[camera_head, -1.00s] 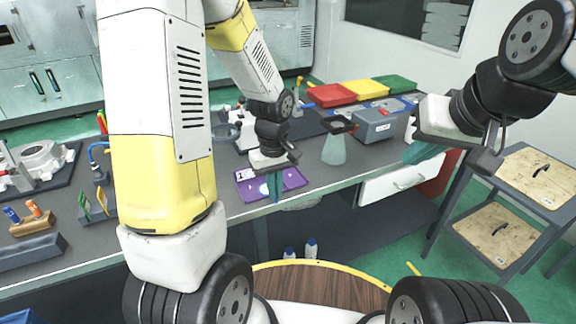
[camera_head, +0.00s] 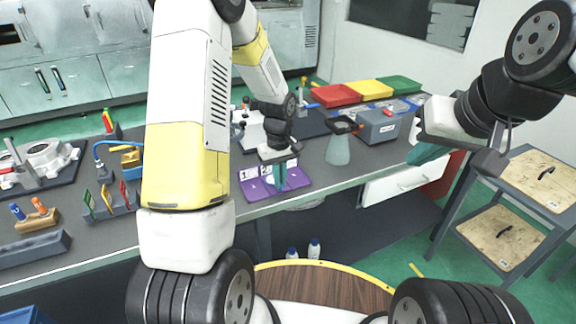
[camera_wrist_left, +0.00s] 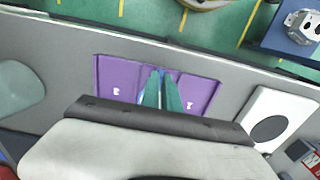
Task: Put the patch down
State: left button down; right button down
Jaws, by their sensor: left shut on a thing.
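My left gripper (camera_head: 280,176) points down over the middle of a purple tray (camera_head: 253,193) on the grey bench. Its teal fingers are close together; the wrist view also shows my left gripper (camera_wrist_left: 161,92) over the purple tray (camera_wrist_left: 116,80), with pale numerals on both sides. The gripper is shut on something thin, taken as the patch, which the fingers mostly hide. I cannot tell whether it touches the tray. My right gripper (camera_head: 425,153) hangs at the right, away from the tray; its teal fingers show only from the side.
A conical flask (camera_head: 338,150) stands right of the tray, near a grey box (camera_head: 380,126). Red (camera_head: 332,96), yellow (camera_head: 368,90) and green (camera_head: 399,84) bins lie behind. A rack with coloured cards (camera_head: 108,203) stands left. The bench front edge is close to the tray.

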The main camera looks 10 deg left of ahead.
pick_arm(q)
jog(key=shift+f, duration=0.15)
jog(key=c, duration=1.6)
grip_release()
notch_tip(320, 180, up, 12)
jog(key=s+r+m+t+h, duration=0.1)
jog(key=s+r+m+t, duration=0.2)
jog(key=s+r, duration=0.4)
jog(key=s+r+m+t+h, duration=0.1)
jog(key=s+r+m+t, duration=0.2)
jog(key=s+r, duration=0.5)
jog(key=shift+s+d+r+m, duration=0.2)
jog(key=shift+s+m, duration=0.5)
jog(key=shift+s, duration=2.5)
